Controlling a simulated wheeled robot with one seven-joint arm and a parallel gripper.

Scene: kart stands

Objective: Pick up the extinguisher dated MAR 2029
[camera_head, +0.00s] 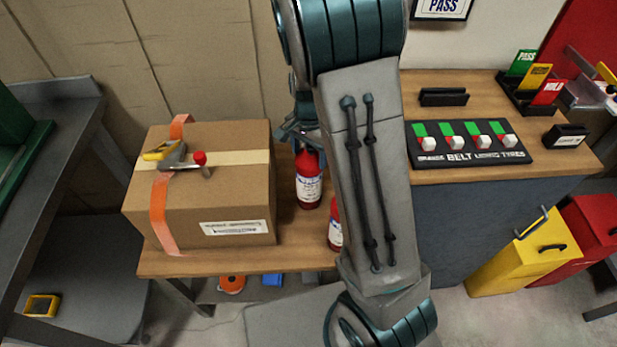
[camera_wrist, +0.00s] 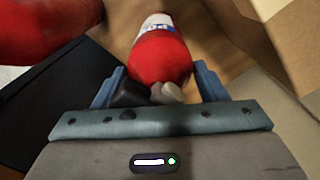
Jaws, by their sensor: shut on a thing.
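Two red extinguishers stand on the wooden table, right of the cardboard box. The rear extinguisher (camera_head: 308,188) has a white and blue label; its date is too small to read. My gripper (camera_head: 298,130) is at its top, with the jaws shut on it. In the wrist view, my gripper (camera_wrist: 160,88) has a finger on each side of this extinguisher's top (camera_wrist: 160,60). The front extinguisher (camera_head: 335,225) is mostly hidden behind my arm, and its date cannot be read. It also shows as a red body at the top left of the wrist view (camera_wrist: 45,25).
A cardboard box (camera_head: 200,205) with a tape dispenser (camera_head: 180,157) on it stands close to the left. A black switch board (camera_head: 468,155) and a card holder (camera_head: 525,98) are on the counter to the right. Yellow (camera_head: 515,265) and red bins stand below.

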